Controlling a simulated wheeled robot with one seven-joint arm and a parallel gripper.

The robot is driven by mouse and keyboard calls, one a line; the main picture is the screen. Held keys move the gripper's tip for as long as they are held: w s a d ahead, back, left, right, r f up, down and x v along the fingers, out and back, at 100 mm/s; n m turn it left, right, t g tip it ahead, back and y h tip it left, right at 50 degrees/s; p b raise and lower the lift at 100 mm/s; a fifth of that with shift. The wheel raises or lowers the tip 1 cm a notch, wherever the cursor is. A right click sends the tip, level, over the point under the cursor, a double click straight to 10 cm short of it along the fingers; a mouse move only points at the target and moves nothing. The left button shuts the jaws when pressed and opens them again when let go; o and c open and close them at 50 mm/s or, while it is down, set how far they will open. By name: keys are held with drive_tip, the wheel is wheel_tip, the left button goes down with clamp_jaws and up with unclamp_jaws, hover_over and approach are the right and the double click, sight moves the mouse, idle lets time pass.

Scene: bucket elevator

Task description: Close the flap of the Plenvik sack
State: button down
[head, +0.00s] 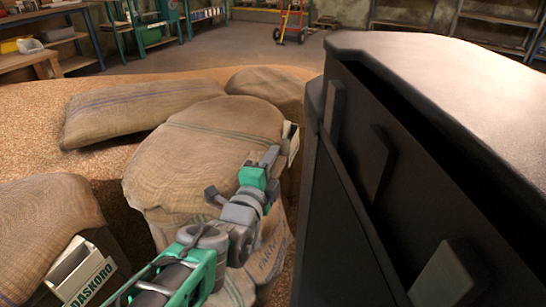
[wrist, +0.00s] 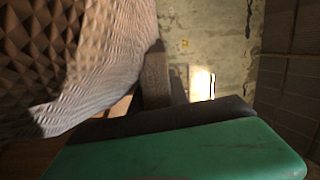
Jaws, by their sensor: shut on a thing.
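The middle burlap sack (head: 170,210) stands in the grain, with its printed side partly hidden behind my arm. Its flap (head: 225,122), a wide cloth with a dark stripe, lies across the top. A small pale label (head: 293,143) sits at its right edge, too oblique to read, so I cannot confirm the Plenvik name. My gripper (head: 270,156) is at the right edge of the flap, shut on the cloth. In the wrist view, burlap (wrist: 75,60) fills the upper left and meets a grey finger (wrist: 156,75); the exact grip is hidden.
A large black metal housing (head: 350,150) with protruding blocks rises close on the right. A sack with a DASKORO label (head: 88,275) stands at lower left. Another sack (head: 125,108) lies behind on the grain (head: 115,165). Shelves and a trolley (head: 290,22) stand far back.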

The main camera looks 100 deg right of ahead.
drive_tip(key=shift+w+f, duration=0.1)
drive_tip(key=shift+f, duration=0.5)
drive_tip(key=c, duration=1.6)
unclamp_jaws()
drive_tip(key=shift+o, duration=1.4)
drive_tip(key=shift+r, duration=0.15)
drive_tip(key=v, duration=0.2)
drive_tip(key=p+v, duration=0.1)
drive_tip(key=v, duration=0.1)
drive_tip(key=p+v, duration=0.1)
drive_tip(key=shift+w+a+r, duration=0.15)
drive_tip(key=shift+a+r, duration=0.2)
drive_tip(key=shift+a, duration=0.05)
drive_tip(key=shift+f+p+v, duration=0.25)
drive_tip(key=shift+p+v, duration=0.2)
drive_tip(key=shift+v, duration=0.5)
